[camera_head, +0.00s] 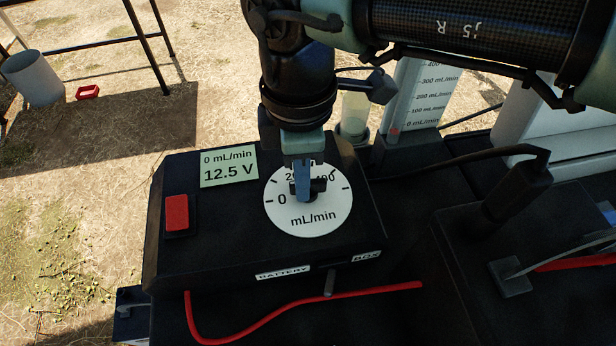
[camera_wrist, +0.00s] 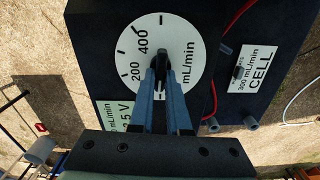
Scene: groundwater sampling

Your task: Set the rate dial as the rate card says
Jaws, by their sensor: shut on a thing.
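The rate dial (camera_head: 284,220) is a white disc marked from 0 up past 200 and 400, in mL/min, on top of a black box. It also shows in the wrist view (camera_wrist: 187,42). My gripper (camera_head: 303,188) comes down over the dial's middle, shut on the small black knob (camera_head: 319,187). The fingers partly cover the knob, and I cannot tell where its pointer stands. A white card (camera_wrist: 257,69) in the wrist view reads 300 mL/min, with CELL beneath; its top line is too small to read. The pale green display (camera_head: 229,167) reads 0 mL/min and 12.5 V.
A red switch (camera_head: 177,213) sits left of the dial. A flow tube (camera_head: 411,93) stands behind, its red float near 0 mL/min. A red cable (camera_head: 300,305) runs along the box front. A black box (camera_head: 480,270) stands at the right. Open ground lies left.

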